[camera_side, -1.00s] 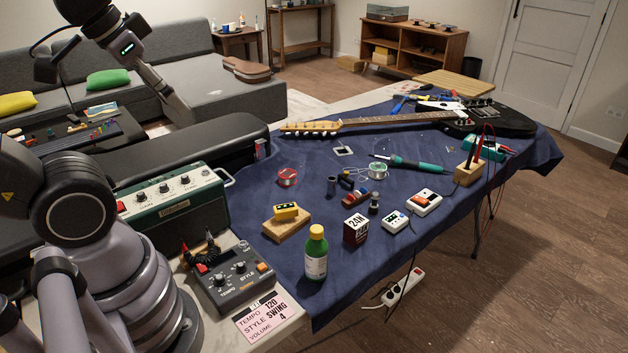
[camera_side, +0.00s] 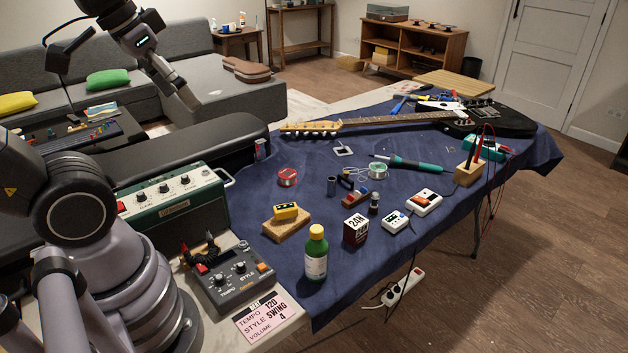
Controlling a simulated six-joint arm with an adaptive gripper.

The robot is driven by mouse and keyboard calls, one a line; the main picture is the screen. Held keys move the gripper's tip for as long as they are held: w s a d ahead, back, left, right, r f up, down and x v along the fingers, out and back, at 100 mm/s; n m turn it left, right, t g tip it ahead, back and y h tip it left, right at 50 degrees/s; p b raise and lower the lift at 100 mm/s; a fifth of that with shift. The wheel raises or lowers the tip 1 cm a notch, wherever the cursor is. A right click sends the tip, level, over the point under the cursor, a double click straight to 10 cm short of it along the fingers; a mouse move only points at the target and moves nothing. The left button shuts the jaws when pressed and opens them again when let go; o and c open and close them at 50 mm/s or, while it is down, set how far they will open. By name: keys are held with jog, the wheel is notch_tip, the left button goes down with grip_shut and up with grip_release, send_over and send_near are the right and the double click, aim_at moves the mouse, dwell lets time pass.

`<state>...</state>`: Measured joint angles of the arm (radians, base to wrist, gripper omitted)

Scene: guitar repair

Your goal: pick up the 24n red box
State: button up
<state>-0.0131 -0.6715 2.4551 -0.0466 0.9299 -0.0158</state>
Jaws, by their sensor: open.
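The 24N red box (camera_side: 356,230) stands upright on the blue cloth of the table, with a white top band with dark lettering and dark red sides. My gripper (camera_side: 190,100) is at the upper left, above the sofa side and well away from the box. It is open and appears empty, though its fingers are small in this view. Nothing touches or hides the box.
A green bottle with a yellow cap (camera_side: 316,252) stands left of the box. A yellow item on a wood block (camera_side: 287,222) sits further left.

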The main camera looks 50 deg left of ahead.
jog(key=w+d+f+n+g+h, duration=0.2)
jog(key=w+n+g, duration=0.1)
jog(key=w, duration=0.4)
jog(key=w+d+f+n+g+h, duration=0.1)
jog(key=w+d+n+g+h, duration=0.15)
jog(key=w, duration=0.45)
jog(key=n+h, duration=1)
jog(key=h, duration=0.1)
send_over(362, 230)
jog(key=a, duration=0.4)
notch_tip(362, 230, down, 23)
jog(key=f, duration=0.4)
jog(key=a+f+n+h, duration=0.1)
jog(key=f, duration=0.3)
jog(key=f+n+t+h, duration=0.1)
jog(key=f, duration=0.3)
jog(key=shift+a+f, duration=0.2)
jog(key=shift+d+f, duration=0.15)
jog(key=shift+f, duration=0.1)
jog(key=d, duration=0.4)
jog(key=shift+w+d, duration=0.1)
jog(key=shift+d, duration=0.3)
jog(key=shift+r, duration=0.1)
jog(key=c, duration=1.3)
